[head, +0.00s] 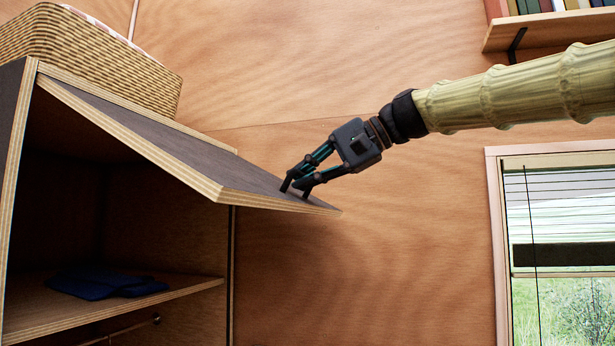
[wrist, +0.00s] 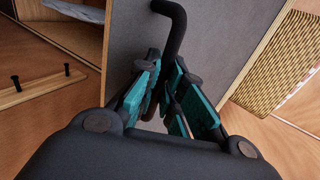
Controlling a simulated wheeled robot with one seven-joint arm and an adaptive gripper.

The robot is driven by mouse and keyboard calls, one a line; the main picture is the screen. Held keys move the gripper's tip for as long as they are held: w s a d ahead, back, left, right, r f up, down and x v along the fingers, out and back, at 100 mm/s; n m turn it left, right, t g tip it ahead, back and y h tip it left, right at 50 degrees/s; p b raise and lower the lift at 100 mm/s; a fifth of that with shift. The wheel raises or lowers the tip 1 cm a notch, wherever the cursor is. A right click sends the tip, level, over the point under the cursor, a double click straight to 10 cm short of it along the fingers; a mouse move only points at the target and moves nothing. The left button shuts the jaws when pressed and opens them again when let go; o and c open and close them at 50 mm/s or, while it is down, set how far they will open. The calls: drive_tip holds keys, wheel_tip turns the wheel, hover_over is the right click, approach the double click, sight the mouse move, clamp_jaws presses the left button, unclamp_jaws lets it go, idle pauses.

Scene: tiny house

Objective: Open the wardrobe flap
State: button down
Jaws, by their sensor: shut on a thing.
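The wardrobe flap (head: 190,150) is a dark grey panel with pale plywood edges. It is hinged along its top and tilted outward, partly open, so the compartment below it shows. My gripper (head: 296,190) is at the flap's outer face near its lower free edge. In the wrist view the flap (wrist: 215,50) fills the middle, and a black bar handle (wrist: 175,22) runs down between the fingers. My gripper (wrist: 168,98) is shut on this handle. In the head view the handle is mostly hidden by the fingers.
A woven basket (head: 90,60) stands on top of the wardrobe. Dark blue folded cloth (head: 105,284) lies on the inner shelf (head: 60,308). A window (head: 560,240) is at the right, and a wall shelf (head: 550,28) with books is above it. The space below the flap is free.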

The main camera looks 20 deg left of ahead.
drive_tip(key=c, duration=1.5)
unclamp_jaws()
drive_tip(key=shift+a, duration=0.15)
drive_tip(key=v, duration=1.2)
